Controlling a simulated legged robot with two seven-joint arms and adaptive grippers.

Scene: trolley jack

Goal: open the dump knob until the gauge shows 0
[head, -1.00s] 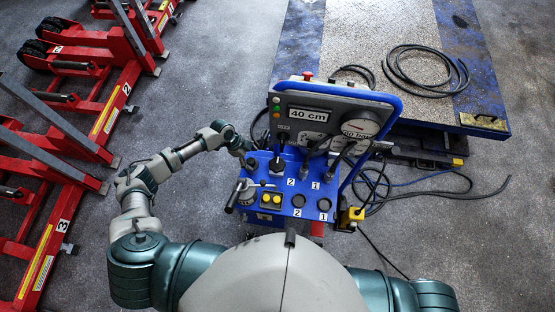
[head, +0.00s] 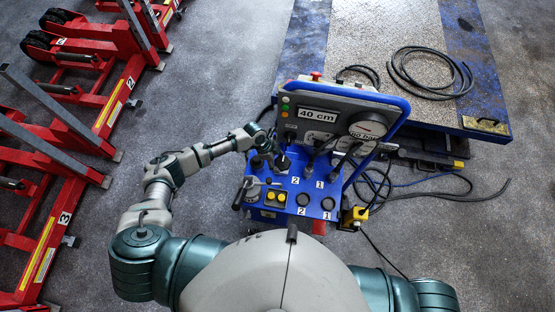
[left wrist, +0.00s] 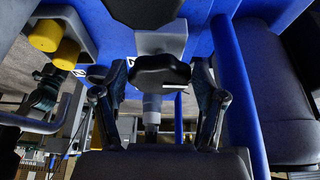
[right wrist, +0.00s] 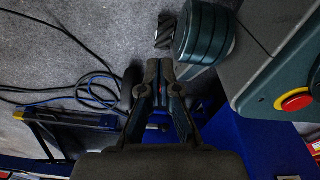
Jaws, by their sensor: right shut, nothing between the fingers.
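The blue control console (head: 285,210) stands in front of me. Its panel carries a "40 cm" display (head: 318,115) and a round gauge (head: 367,127) with a partly hidden "bar" label; its needle is too small to read. My left gripper (head: 268,158) is low over the console's left side, by a black knob (head: 282,162). In the left wrist view my left gripper (left wrist: 160,80) is open, with a black knob (left wrist: 160,72) on a stem between its fingers, seemingly touching neither. I cannot tell which knob is the dump knob. My right gripper (right wrist: 163,80) is shut and empty, away from the console's knobs.
A black-handled lever (head: 240,194) and yellow buttons (head: 275,197) are close to the left gripper. Hoses rise from the console to its panel. Red jack stands (head: 100,130) are at left, a blue platform (head: 310,45) behind. Cables (head: 400,190) lie on the floor at right.

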